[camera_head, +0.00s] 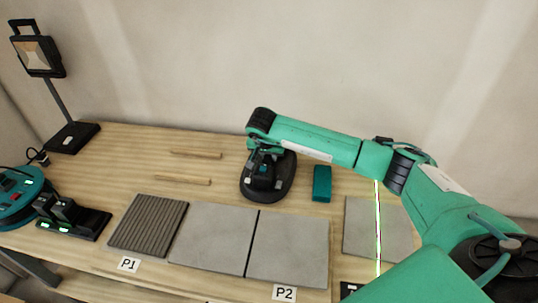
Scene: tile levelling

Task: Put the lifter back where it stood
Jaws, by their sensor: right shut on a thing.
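The lifter (284,186), a black oval body with a handle on top, is at the back middle of the wooden table, behind the tiles. My right gripper (263,166) reaches down over it from the right and is shut on its handle. The gripper and wrist hide part of the handle. I cannot tell whether the lifter's underside touches the table. My left gripper is not in view.
Tiles (212,236) lie along the front, with labels P1 (129,265) and P2 (284,293). A teal block (322,184) stands right of the lifter. Wooden strips (183,180) lie left. A bright line crosses the right tile (358,228). A lamp (38,58) stands far left.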

